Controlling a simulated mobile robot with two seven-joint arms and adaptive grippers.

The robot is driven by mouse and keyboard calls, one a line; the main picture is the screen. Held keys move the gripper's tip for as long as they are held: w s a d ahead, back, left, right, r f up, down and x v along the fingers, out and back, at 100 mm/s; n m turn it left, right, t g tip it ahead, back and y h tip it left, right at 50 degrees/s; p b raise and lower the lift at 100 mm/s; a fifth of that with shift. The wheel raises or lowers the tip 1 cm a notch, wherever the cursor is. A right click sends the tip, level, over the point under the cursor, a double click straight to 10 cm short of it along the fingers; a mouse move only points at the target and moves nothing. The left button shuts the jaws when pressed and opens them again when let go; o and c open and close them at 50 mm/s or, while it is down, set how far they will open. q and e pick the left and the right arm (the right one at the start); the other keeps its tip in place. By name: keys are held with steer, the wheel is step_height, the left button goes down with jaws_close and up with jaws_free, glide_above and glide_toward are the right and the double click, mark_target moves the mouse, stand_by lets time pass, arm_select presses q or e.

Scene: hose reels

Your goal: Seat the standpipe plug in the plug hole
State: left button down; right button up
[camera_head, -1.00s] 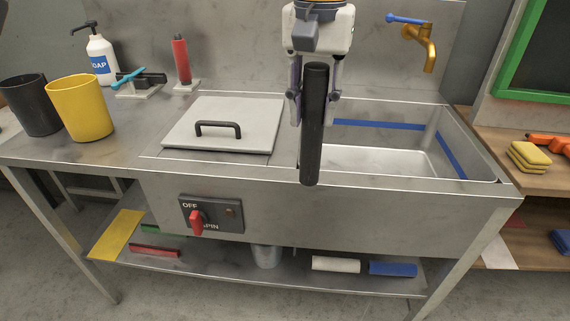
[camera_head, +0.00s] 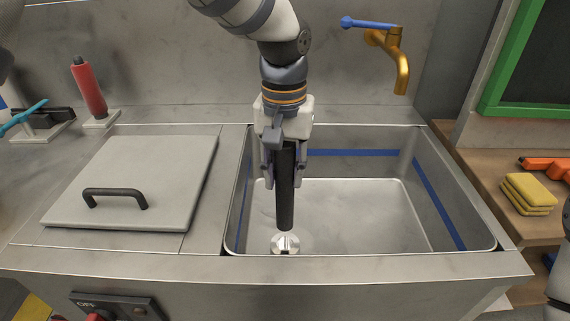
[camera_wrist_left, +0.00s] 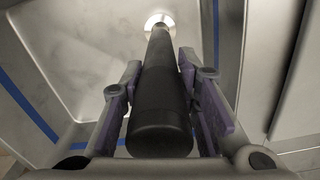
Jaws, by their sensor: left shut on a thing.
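The standpipe plug (camera_head: 285,205) is a long black cylinder. My left gripper (camera_head: 284,178) is shut on its upper part and holds it about upright over the sink basin (camera_head: 365,210). The plug also shows in the left wrist view (camera_wrist_left: 160,105), between the fingers of the left gripper (camera_wrist_left: 160,85). The plug hole (camera_head: 285,243) is a bright metal ring in the basin floor near the front left. In the head view the plug's lower end shows just above the ring. In the wrist view the ring (camera_wrist_left: 158,20) shows at the plug's far end. I cannot tell whether they touch.
A lid with a black handle (camera_head: 115,195) covers the counter left of the basin. A yellow tap with a blue lever (camera_head: 395,60) is on the back wall. Yellow sponges (camera_head: 528,193) lie on a wooden shelf at right. The basin's right side is clear.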

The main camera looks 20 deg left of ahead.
mark_target(285, 207)
arm_select(q)
steer(key=shift+r, duration=0.25)
steer(key=shift+f, duration=5)
steer(key=c, duration=1.2)
jaws_free()
steer(key=shift+o, duration=0.2)
step_height(285, 207, up, 12)
steer(key=shift+r, duration=0.1)
